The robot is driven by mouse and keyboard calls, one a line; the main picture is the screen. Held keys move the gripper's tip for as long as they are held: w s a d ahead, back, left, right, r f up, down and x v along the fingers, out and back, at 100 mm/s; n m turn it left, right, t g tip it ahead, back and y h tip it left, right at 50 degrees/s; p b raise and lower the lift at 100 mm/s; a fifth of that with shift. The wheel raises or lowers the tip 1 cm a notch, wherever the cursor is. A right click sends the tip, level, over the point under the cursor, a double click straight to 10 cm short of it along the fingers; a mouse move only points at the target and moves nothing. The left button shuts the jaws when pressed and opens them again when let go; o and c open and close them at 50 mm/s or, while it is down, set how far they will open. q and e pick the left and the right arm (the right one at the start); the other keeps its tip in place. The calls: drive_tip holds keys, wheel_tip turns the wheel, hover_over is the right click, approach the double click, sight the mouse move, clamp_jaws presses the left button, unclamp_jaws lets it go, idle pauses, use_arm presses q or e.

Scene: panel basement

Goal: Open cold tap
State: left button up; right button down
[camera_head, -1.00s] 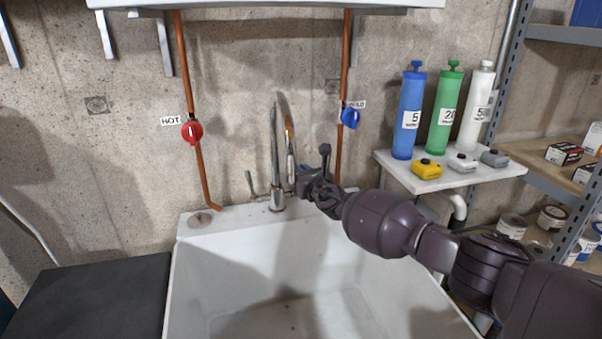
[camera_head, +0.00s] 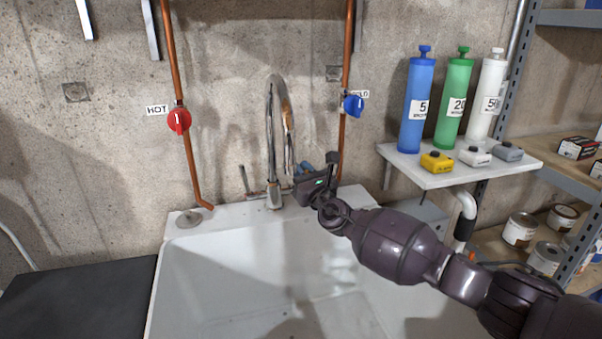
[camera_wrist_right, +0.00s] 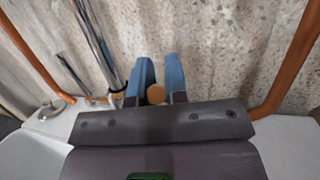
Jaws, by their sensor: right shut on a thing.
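A chrome tap with a tall curved spout (camera_head: 272,140) stands at the back of the white sink. Its left lever (camera_head: 243,180) stands upright; the right side is hidden behind my right gripper (camera_head: 318,165). In the right wrist view the gripper's two blue fingers (camera_wrist_right: 160,72) stand either side of a small brown round end (camera_wrist_right: 156,94), which looks like the tap's cold handle. The gripper is shut on it. A blue valve (camera_head: 354,105) sits on the right copper pipe, beside a partly hidden label ending in "LD". My left gripper is not in view.
A red valve (camera_head: 179,121) with a "HOT" label is on the left pipe. A small shelf (camera_head: 440,179) at right holds blue, green and white cylinders. The sink basin (camera_head: 225,280) is open and empty below my arm.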

drive_tip(key=c, duration=1.3)
unclamp_jaws()
drive_tip(key=shift+o, duration=0.8)
drive_tip(key=shift+s+d, duration=0.2)
drive_tip(key=shift+s, duration=0.25)
drive_tip(key=p+v, duration=0.2)
drive_tip(key=v, duration=0.8)
drive_tip(key=shift+a+f, duration=0.1)
